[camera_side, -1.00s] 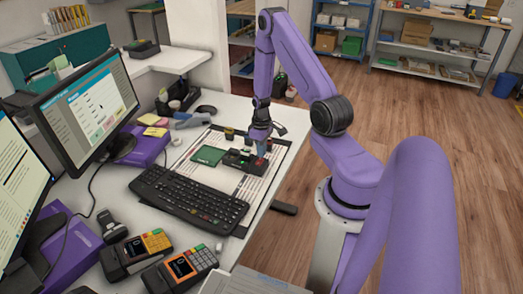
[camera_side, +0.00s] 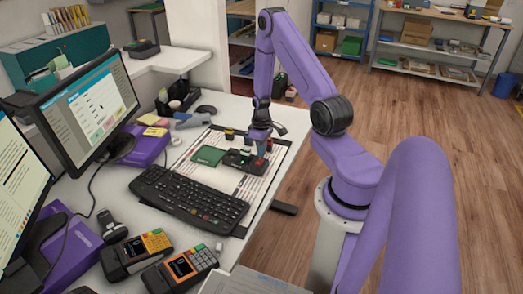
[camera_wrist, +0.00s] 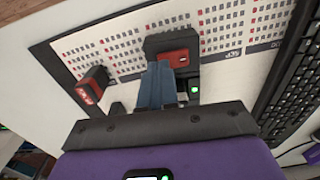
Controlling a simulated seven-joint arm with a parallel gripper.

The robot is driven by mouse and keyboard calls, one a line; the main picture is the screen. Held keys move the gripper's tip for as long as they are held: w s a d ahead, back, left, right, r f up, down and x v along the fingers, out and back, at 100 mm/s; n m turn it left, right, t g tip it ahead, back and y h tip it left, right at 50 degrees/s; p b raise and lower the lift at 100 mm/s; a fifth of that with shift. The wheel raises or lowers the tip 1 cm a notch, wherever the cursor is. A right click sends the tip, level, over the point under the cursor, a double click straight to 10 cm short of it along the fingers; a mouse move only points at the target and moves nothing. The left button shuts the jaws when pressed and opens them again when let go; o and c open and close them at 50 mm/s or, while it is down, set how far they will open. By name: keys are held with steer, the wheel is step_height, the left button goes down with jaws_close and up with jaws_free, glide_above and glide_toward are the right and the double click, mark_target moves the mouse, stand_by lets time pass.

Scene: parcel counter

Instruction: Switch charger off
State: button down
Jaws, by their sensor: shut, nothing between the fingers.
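The charger (camera_side: 240,159) is a dark, low unit on the printed desk mat, beside a green card. In the wrist view I see its black and red body (camera_wrist: 176,48) just beyond my fingertips, with a lit green light beside them. My gripper (camera_side: 260,151) points down over the charger's right end. In the wrist view my blue-grey fingers (camera_wrist: 160,75) are together and empty, their tips close to the red face. I cannot tell whether they touch it. The fingers and gripper body hide part of the charger, and I cannot make out the switch's position.
A black keyboard (camera_side: 190,195) lies in front of the charger. A small red and black block (camera_wrist: 91,86) stands to the left in the wrist view. The green card (camera_side: 209,155) lies left of the charger. Two card terminals (camera_side: 180,268) stand at the near edge.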

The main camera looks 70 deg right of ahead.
steer(key=shift+f, duration=0.65)
stand_by(0.6)
steer(key=shift+w+d+r, duration=0.1)
steer(key=shift+r, duration=1.6)
stand_by(0.9)
steer(key=shift+r, duration=2.45)
stand_by(1.5)
